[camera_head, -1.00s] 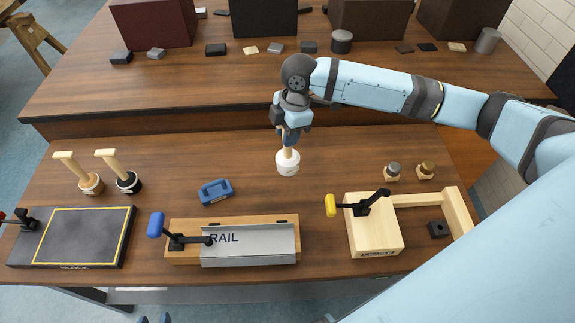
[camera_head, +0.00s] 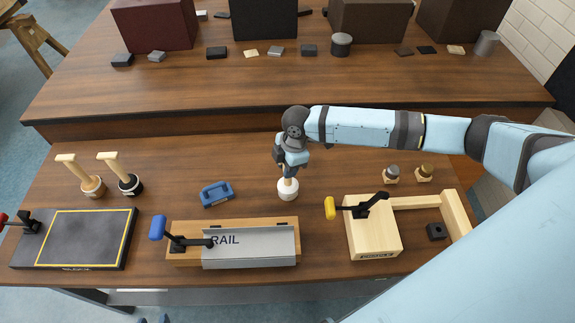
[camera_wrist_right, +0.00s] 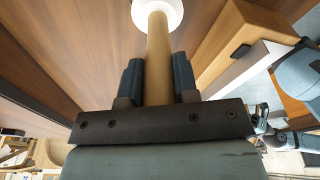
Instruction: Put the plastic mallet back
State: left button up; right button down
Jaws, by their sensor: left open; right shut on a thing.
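The plastic mallet has a white head (camera_head: 288,189) that hangs below my right gripper (camera_head: 289,169). My right gripper is shut on its wooden handle, and the mallet is upright, head down. In the right wrist view, the handle (camera_wrist_right: 158,50) sits between both fingers, with the white head at the top edge. I cannot tell whether the head touches the table. Two other mallets, one with a tan head (camera_head: 93,188) and one with a black head (camera_head: 131,187), stand head down at the left. Only the tips of my left gripper (camera_head: 153,319) show, apart, at the bottom edge.
A blue handled block (camera_head: 217,193) lies left of the white mallet. The RAIL fixture (camera_head: 250,249) is in front, a wooden clamp fixture (camera_head: 375,235) to the right, and a dark yellow-lined board (camera_head: 75,240) at left. Two small knobbed pieces (camera_head: 392,175) (camera_head: 424,174) stand right.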

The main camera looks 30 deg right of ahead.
jog(key=c, duration=0.9)
grip_release()
jog(key=shift+f, duration=0.1)
jog(key=shift+o, duration=0.2)
notch_tip(320, 180, up, 12)
jog(key=d+b, duration=0.1)
jog(key=d, duration=0.1)
jog(key=shift+b, duration=0.3)
jog(key=shift+s, duration=0.1)
